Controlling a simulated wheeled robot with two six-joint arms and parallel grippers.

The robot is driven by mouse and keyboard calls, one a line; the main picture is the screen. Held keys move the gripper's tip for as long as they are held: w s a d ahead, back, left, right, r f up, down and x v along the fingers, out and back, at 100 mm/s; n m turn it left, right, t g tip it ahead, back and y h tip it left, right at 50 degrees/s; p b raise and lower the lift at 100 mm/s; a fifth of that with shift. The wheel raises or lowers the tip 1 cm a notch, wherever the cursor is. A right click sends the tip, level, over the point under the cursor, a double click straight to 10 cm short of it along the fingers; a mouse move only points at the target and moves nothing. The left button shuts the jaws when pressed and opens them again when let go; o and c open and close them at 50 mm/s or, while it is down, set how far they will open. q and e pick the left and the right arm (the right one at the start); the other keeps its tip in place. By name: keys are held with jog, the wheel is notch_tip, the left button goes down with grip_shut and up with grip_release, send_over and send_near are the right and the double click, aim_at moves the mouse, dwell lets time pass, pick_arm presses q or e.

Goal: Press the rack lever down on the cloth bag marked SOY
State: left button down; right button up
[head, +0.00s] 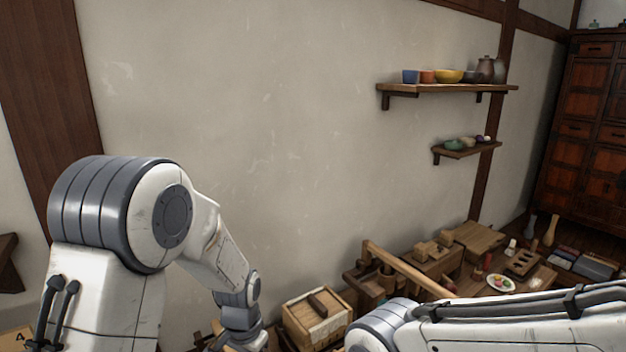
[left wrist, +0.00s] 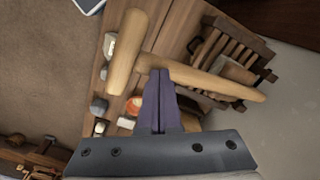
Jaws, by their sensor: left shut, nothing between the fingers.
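In the left wrist view my left gripper (left wrist: 160,78) has its dark fingers shut together with nothing between them. The fingertips overlap a pale wooden bar (left wrist: 215,84) in the picture; I cannot tell whether they touch it. The bar runs past a slatted wooden rack (left wrist: 235,50), and may be the rack lever. In the head view a long wooden beam (head: 405,269) slants over the low stands. My left arm reaches down to the bottom edge there, its fingers out of sight. I cannot make out a cloth bag marked SOY. My right gripper is outside both views.
A thick wooden cylinder (left wrist: 125,50) lies beside the bar in the left wrist view. In the head view a lidded wooden box (head: 317,318) stands between my arms. Wall shelves (head: 445,89) hold bowls and jars. A dark cabinet (head: 585,135) stands at the right.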

pick_arm(q)
jog(key=shift+s+d+f, duration=0.1)
jog(key=shift+s+f, duration=0.05)
jog(key=shift+s, duration=0.05)
jog(key=shift+f, duration=0.1)
jog(key=shift+s+d+f, duration=0.1)
jog(key=shift+s+f, duration=0.1)
jog(key=shift+f, duration=0.05)
jog(key=shift+s+f+b, duration=0.1)
jog(key=shift+f+b, duration=0.1)
jog(key=shift+b, duration=0.1)
jog(key=shift+s+d+f, duration=0.1)
jog(key=shift+f, duration=0.1)
jog(key=shift+s+d+f+b, duration=0.25)
jog(key=shift+s+f+b, duration=0.1)
jog(key=shift+f, duration=0.25)
jog(key=shift+s+d+f+b, duration=0.2)
jog(key=shift+s+f+b, duration=0.15)
jog(key=shift+f, duration=0.3)
jog(key=shift+s+d+f+b, duration=0.25)
jog(key=shift+f+b, duration=0.15)
jog(key=shift+f, duration=0.2)
dwell(0.8)
jog(key=shift+s+d+f+b, duration=0.15)
jog(key=shift+f+b, duration=0.3)
jog(key=shift+f, duration=0.45)
jog(key=shift+s+d+f+b, duration=0.15)
jog(key=shift+f+b, duration=0.25)
jog(key=shift+f, duration=0.5)
dwell(1.6)
